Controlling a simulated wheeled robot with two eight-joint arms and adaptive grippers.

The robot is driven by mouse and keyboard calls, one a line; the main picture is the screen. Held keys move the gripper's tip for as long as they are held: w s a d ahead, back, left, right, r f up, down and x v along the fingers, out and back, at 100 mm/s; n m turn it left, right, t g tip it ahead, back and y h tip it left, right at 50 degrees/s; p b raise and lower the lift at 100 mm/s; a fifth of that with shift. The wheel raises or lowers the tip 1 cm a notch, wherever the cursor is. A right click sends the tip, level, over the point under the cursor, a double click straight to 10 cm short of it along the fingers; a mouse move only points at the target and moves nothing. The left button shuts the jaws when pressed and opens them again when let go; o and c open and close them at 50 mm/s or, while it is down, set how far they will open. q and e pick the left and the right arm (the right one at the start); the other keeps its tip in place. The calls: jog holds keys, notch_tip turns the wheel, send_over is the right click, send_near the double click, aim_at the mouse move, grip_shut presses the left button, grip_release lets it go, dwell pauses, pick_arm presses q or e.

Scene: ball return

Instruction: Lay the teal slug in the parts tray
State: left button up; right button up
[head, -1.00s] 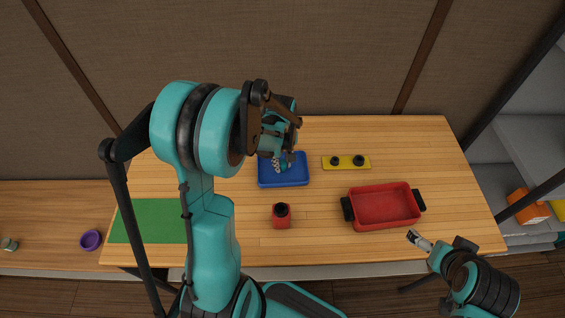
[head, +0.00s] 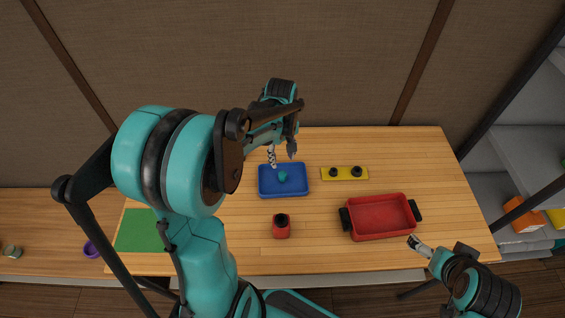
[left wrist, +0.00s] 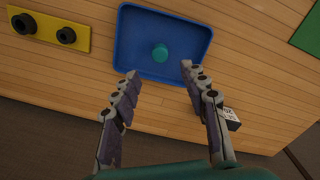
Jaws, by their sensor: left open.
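The teal slug (head: 283,176) lies in the blue parts tray (head: 263,190), near the middle of its floor. In the left wrist view the slug (left wrist: 160,52) is a small teal cylinder inside the tray (left wrist: 127,48), clear of the walls. My left gripper (head: 282,157) is open and empty, above the tray's far edge in the head view. In the left wrist view its two fingers (left wrist: 158,82) are spread apart and do not touch the slug. My right gripper (head: 419,245) is at the table's front right corner; its jaws are too small to read.
A yellow block with two black knobs (head: 344,174) stands right of the tray. A red pan with black handles (head: 380,218) and a red block with a dark hole (head: 282,230) stand nearer. A green mat (head: 138,231) lies at the left. A small dark box (left wrist: 231,119) shows beyond the tray.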

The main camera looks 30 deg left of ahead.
pick_arm(q)
jog(key=s+d+r+m+t, duration=0.7)
jog(key=s+d+r+m, duration=0.1)
jog(key=s+d+m, duration=0.3)
jog(key=shift+r+m, duration=0.4)
jog(key=shift+m, duration=0.2)
